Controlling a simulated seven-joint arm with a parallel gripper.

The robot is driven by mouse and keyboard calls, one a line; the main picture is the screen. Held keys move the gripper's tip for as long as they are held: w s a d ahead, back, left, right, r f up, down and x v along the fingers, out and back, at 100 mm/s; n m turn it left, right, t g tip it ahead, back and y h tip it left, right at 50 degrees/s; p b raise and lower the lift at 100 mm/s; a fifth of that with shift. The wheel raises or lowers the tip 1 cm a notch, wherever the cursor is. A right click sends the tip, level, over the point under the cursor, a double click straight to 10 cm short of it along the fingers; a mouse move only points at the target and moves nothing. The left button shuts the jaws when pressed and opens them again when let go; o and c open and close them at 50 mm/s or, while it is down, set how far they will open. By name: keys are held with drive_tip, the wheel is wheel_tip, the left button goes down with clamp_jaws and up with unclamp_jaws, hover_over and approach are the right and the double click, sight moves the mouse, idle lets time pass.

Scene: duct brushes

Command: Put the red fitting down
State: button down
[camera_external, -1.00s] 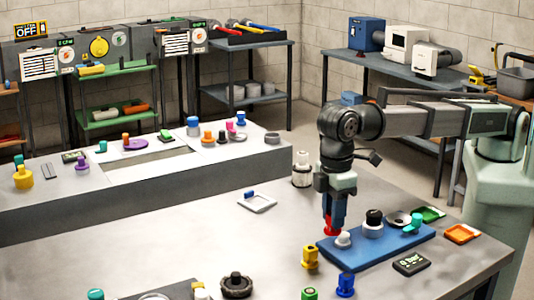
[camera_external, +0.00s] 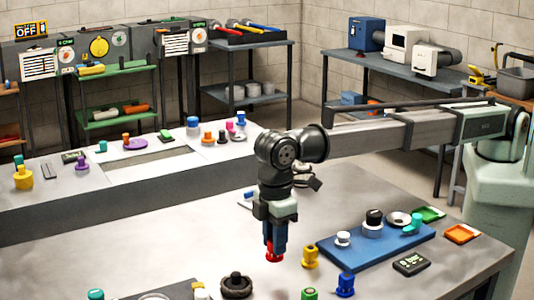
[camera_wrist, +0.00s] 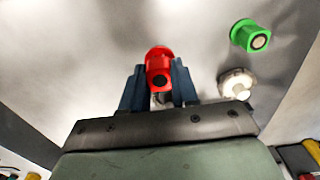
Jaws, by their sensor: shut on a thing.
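The red fitting (camera_external: 273,255) is in my gripper (camera_external: 275,243), between its two blue fingers. In the wrist view the red fitting (camera_wrist: 159,62) sticks out past the fingertips of my gripper (camera_wrist: 159,82). My gripper is shut on it and holds it over the grey table, left of the blue tray (camera_external: 330,255). I cannot tell exactly how far the fitting's lower end is from the table top.
A yellow fitting (camera_external: 310,257) stands right of my gripper, and a dark ring-shaped part (camera_external: 236,285) lies in front. A blue fitting (camera_external: 346,285) and a green one (camera_external: 308,294) are near the front edge. The table to the left is largely clear.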

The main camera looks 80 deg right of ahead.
sight(275, 259)
drive_tip(key=shift+f, duration=2.5)
drive_tip(key=c, duration=0.8)
unclamp_jaws()
drive_tip(key=shift+f, duration=0.1)
drive_tip(key=shift+c, duration=0.2)
wheel_tip(275, 259, up, 12)
drive_tip(key=shift+r, duration=0.15)
